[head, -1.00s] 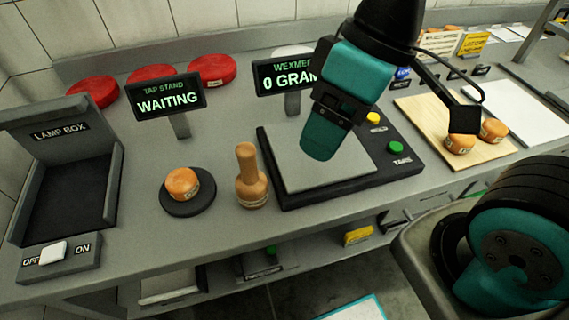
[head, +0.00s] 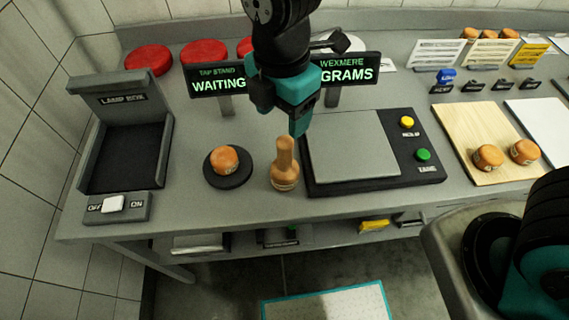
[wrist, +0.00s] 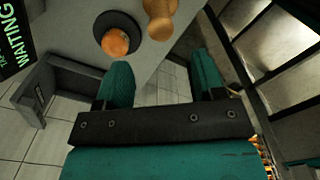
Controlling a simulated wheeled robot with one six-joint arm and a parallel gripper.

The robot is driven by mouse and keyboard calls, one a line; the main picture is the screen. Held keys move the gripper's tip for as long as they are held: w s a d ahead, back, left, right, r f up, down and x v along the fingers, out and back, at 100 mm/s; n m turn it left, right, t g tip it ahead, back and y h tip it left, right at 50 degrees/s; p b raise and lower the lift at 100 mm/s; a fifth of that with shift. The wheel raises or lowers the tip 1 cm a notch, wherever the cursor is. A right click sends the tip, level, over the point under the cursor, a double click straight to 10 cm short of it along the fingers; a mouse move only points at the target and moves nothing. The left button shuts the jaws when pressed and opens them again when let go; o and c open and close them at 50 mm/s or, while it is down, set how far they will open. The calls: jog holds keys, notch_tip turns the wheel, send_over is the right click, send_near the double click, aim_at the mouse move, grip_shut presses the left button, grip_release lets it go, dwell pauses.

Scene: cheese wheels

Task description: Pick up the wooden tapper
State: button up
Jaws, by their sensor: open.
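The wooden tapper (head: 285,165) stands upright on the grey counter, between the tap stand and the scale. In the wrist view the tapper (wrist: 160,14) shows at the top edge, partly cut off, beyond my fingertips. My gripper (head: 298,122) is above and just behind the tapper's handle in the head view, apart from it as far as I can tell. In the wrist view my gripper (wrist: 160,80) has its two teal fingers spread wide, with nothing between them. A small orange cheese wheel (head: 225,158) sits on the round black tap stand (head: 228,180), left of the tapper.
The scale (head: 355,145) lies right of the tapper, with yellow and green buttons. The display signs (head: 217,82) stand behind. The lamp box (head: 125,140) is at the left. A wooden board (head: 470,130) with two cheese wheels is at the right. Red wheels (head: 148,60) lie at the back.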

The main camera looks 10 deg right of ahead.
aim_at(285, 141)
notch_tip(285, 141, down, 5)
jog(key=shift+f+p, duration=0.1)
jog(key=shift+p, duration=0.2)
jog(key=shift+d+f+p, duration=0.15)
jog(key=shift+f+p, duration=0.75)
jog(key=shift+f, duration=1.7)
grip_shut()
